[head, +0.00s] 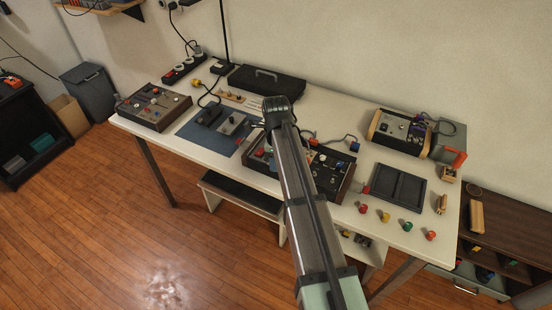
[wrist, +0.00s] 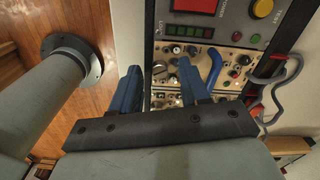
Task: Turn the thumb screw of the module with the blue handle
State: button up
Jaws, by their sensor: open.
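The blue handle (wrist: 214,66) is a curved bar on a beige module (wrist: 234,60) in the wrist view, right of my gripper (wrist: 158,66). The module carries small knobs and sockets; I cannot tell surely which part is its thumb screw. My gripper's two blue fingers are apart with nothing held between them, and the right finger covers part of the panel. In the head view the rack (head: 340,176) with the modules stands on the table, partly hidden behind my arm. The fingertips cannot be made out there.
A grey cable (wrist: 284,84) loops at the right. On the table (head: 250,178) are a brown console (head: 153,106), a black case (head: 266,84) and a dark tray (head: 398,187).

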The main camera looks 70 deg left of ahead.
jog(key=shift+c, duration=0.3)
grip_shut()
